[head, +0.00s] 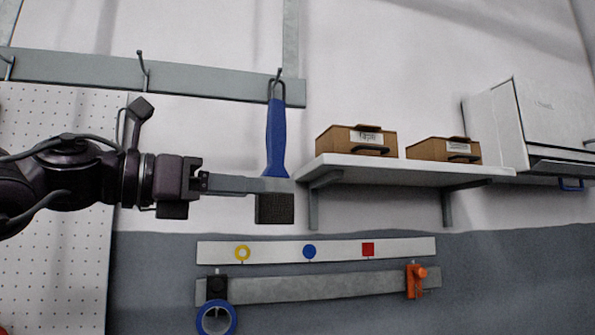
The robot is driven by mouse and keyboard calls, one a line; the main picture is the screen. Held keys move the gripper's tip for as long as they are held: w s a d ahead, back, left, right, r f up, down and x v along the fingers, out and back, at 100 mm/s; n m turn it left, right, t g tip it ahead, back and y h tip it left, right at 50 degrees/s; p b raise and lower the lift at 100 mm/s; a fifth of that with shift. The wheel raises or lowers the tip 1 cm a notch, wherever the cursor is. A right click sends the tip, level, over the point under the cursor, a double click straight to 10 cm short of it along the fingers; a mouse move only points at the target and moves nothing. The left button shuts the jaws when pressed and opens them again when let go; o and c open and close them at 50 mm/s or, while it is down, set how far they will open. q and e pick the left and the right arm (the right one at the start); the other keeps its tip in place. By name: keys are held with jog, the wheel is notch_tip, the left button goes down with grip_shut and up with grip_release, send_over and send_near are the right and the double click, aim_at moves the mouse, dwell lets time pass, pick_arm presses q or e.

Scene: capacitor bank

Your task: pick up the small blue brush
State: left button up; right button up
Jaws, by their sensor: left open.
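The blue brush (276,135) hangs upright by a metal loop from a hook on the grey rail, handle up and dark bristle block (275,209) down. My left gripper (284,186) reaches in from the left, with its grey fingers seen edge-on across the brush just above the bristles. They hide the brush's lower neck. The gripper is open; I cannot tell whether the brush is between the fingers or behind them, or whether they touch. My right gripper is not in view.
A white shelf (410,171) with two brown boxes (355,140) (443,149) stands close right of the brush. Below are a white strip (335,251) with coloured marks, and a grey rail (320,287) holding a blue tape roll (216,319) and an orange clamp (414,281). A pegboard (60,285) is at left.

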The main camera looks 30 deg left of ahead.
aim_at(276, 193)
pick_arm(q)
jog(key=p+x, duration=0.3)
jog(key=x, duration=0.1)
jog(key=shift+w+p, duration=0.4)
jog(key=shift+w+d+f, duration=0.25)
jog(key=shift+w+d, duration=0.15)
jog(key=shift+w, duration=0.3)
jog(key=shift+s, duration=0.15)
jog(key=c, duration=0.4)
grip_shut()
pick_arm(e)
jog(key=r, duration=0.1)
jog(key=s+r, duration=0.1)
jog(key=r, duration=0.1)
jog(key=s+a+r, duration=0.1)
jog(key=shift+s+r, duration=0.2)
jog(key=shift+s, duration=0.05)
